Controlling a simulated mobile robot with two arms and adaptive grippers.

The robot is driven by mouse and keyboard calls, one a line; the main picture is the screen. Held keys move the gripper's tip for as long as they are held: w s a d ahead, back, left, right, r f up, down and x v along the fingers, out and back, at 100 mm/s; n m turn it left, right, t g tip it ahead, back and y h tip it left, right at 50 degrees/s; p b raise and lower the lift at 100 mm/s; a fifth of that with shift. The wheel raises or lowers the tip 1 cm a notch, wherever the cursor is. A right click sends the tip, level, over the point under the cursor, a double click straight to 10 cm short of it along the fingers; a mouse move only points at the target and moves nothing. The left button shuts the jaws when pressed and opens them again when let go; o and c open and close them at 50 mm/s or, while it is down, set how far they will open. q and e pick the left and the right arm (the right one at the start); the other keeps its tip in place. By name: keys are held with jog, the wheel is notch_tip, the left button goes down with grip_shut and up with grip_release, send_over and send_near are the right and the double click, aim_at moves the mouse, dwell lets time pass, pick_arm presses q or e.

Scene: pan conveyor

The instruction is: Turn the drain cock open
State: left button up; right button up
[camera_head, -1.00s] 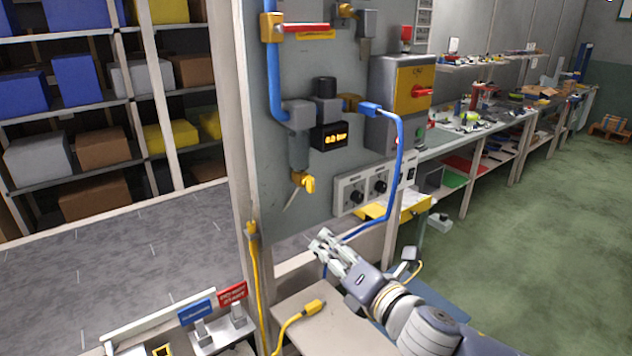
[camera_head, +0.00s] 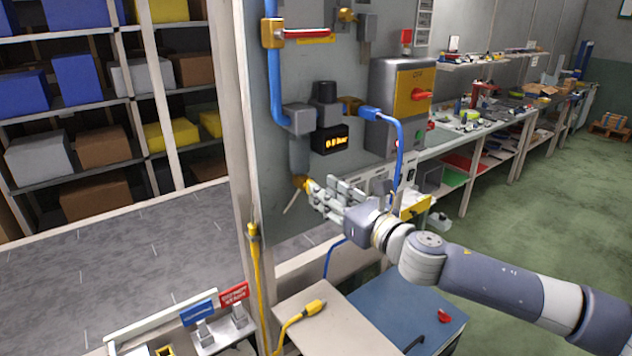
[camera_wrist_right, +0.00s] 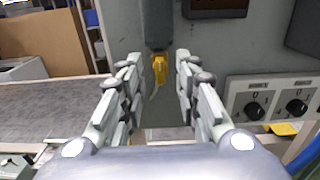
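The drain cock is a small yellow handle (camera_wrist_right: 159,68) under the grey filter bowl (camera_head: 299,155) on the grey panel. In the head view its yellow part (camera_head: 300,182) is partly hidden by my right gripper (camera_head: 308,193). In the right wrist view my right gripper (camera_wrist_right: 155,75) is open, with the cock seen between and just beyond its fingertips. Whether a finger touches it cannot be told. A thin pale tube hangs below the cock. My left gripper is not in view.
A display (camera_head: 333,140) and a blue hose (camera_head: 397,150) are close above and right of my right gripper. A panel with two dials (camera_wrist_right: 275,101) is to the right. A yellow-handled cable (camera_head: 313,307) lies on the bench below.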

jog(key=shift+p+x, duration=0.35)
jog(key=shift+x, duration=1.75)
grip_shut()
